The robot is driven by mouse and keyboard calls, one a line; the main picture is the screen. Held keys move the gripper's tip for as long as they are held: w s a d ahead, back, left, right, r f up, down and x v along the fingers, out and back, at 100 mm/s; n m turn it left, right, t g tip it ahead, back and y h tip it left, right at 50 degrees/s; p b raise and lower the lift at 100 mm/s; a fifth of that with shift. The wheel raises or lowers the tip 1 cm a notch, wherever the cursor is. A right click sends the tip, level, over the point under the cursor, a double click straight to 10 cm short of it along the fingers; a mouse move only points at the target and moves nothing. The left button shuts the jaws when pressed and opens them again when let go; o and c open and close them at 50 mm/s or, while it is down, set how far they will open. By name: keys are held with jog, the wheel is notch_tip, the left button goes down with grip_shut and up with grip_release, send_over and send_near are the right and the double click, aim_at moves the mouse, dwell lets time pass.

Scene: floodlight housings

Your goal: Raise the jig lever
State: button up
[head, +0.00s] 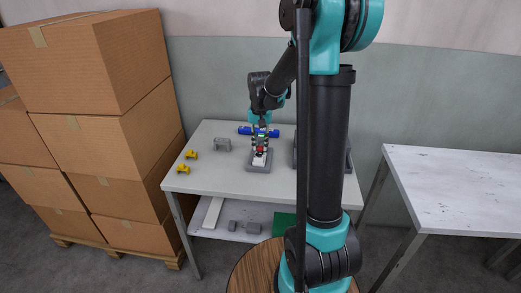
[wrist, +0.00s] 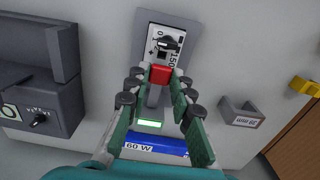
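The jig (wrist: 192,24) is a grey block holding a white plate with a black dial, on the table. It also shows in the head view (head: 257,168). The jig lever has a red knob (wrist: 160,73) on a grey stem (wrist: 155,97); the knob lies at the far end of my gripper (wrist: 160,78). My two green-padded fingers stand on either side of the knob, very close to it. I cannot tell whether they touch it. In the head view my gripper (head: 261,146) points down over the jig, hiding part of it.
A grey unit with a dial (wrist: 40,118) stands left in the wrist view. A grey bracket (wrist: 240,112), a yellow part (wrist: 305,87) and a blue "60 W" block (wrist: 155,147) lie around. Stacked cartons (head: 100,130) stand left of the table; a white table (head: 460,190) stands right.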

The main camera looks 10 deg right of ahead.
jog(key=shift+r, duration=0.1)
dwell(0.4)
jog(key=shift+w+r, duration=0.15)
jog(key=shift+r, duration=0.25)
jog(key=shift+d+r, duration=0.1)
jog(key=shift+r, duration=0.05)
jog(key=shift+w+r, duration=0.25)
jog(key=shift+r, duration=0.1)
jog(key=shift+w+r, duration=0.1)
dwell(0.3)
jog(key=shift+w+d+r, duration=0.15)
jog(key=shift+w+r, duration=0.1)
jog(key=shift+r, duration=0.05)
dwell(0.3)
